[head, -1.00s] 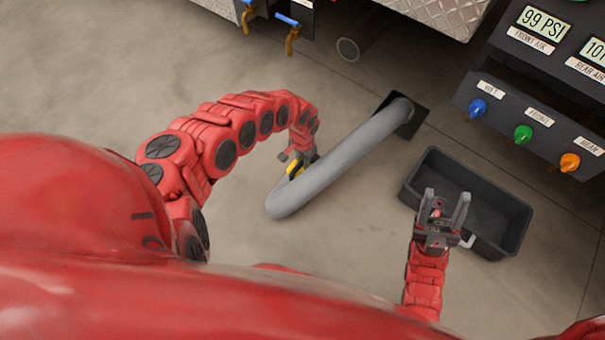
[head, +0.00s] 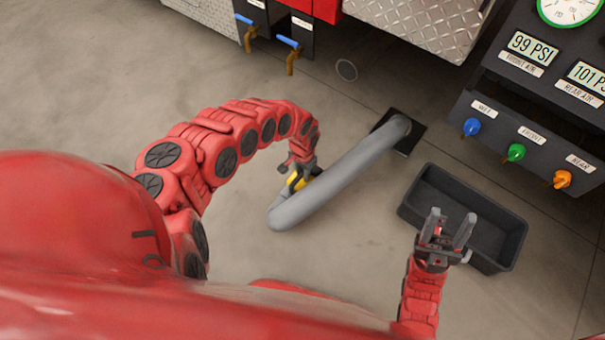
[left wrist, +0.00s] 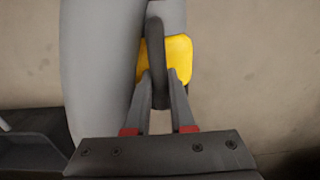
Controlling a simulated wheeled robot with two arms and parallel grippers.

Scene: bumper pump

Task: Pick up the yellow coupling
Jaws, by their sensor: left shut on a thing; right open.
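The yellow coupling (head: 299,182) sits by the lower end of the thick grey hose in the head view, partly hidden by my left gripper. My left gripper (head: 292,172) is shut on it. In the left wrist view the yellow coupling (left wrist: 179,60) shows on both sides of a dark upright part, with the left gripper's fingers (left wrist: 160,82) at it. My right gripper (head: 447,228) is open and empty, at the near left edge of the black bin.
The grey hose (head: 340,175) runs from a dark floor opening (head: 408,135) down to the left. The black bin (head: 510,222) stands right of it. A control panel (head: 520,135) with coloured knobs and blue-handled valves (head: 289,42) are at the back. The floor left of the hose is clear.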

